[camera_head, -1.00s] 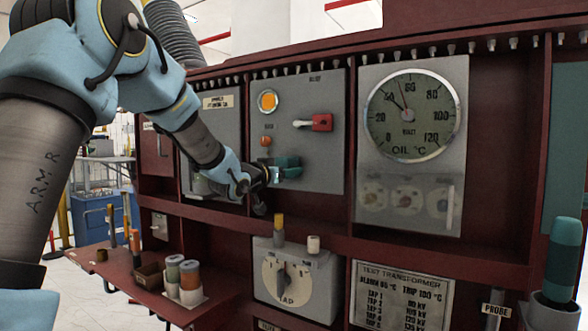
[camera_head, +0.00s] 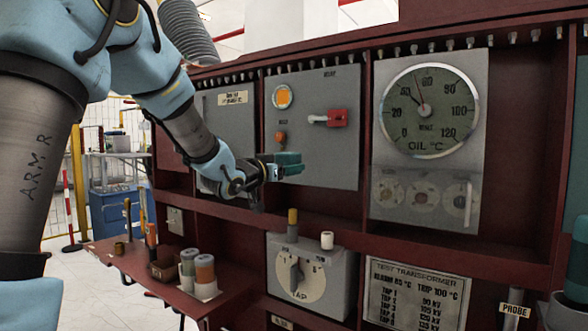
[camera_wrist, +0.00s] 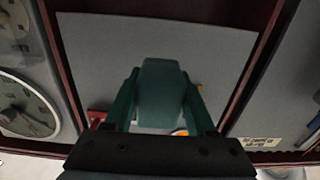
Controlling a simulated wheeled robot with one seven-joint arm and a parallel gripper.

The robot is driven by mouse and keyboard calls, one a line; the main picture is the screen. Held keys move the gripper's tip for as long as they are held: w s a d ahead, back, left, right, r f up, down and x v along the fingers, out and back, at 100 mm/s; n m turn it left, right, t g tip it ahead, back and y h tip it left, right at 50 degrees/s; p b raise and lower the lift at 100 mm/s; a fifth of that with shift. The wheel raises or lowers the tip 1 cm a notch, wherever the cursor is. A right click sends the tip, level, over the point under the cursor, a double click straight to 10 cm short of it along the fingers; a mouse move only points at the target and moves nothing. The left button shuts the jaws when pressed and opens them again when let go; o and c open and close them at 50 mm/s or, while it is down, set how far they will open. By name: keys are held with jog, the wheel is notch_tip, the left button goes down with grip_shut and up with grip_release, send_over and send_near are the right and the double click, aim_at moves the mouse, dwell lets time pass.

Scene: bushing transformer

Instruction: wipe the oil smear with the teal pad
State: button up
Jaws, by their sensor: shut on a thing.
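My gripper (camera_head: 276,169) is shut on the teal pad (camera_head: 289,160) in front of the middle grey relay panel (camera_head: 325,160), below its red-handled switch (camera_head: 330,118). In the wrist view the pad (camera_wrist: 160,92) sits between the two dark green fingers of my gripper (camera_wrist: 160,108), with the grey panel (camera_wrist: 200,50) behind it. I cannot tell whether the pad touches the panel. I cannot make out an oil smear in either view; the pad and gripper cover part of the panel.
An oil gauge (camera_head: 428,110) is to the right, above a window with dials (camera_head: 425,197). A tap switch box (camera_head: 310,275) is below the shelf rail. A fold-out shelf (camera_head: 120,262) at lower left holds orange and grey jars (camera_head: 205,272). A teal-topped probe (camera_head: 577,265) stands at far right.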

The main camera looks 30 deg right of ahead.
jog(key=shift+s+a, duration=0.25)
jog(key=shift+a, duration=0.15)
jog(key=shift+v, duration=1.5)
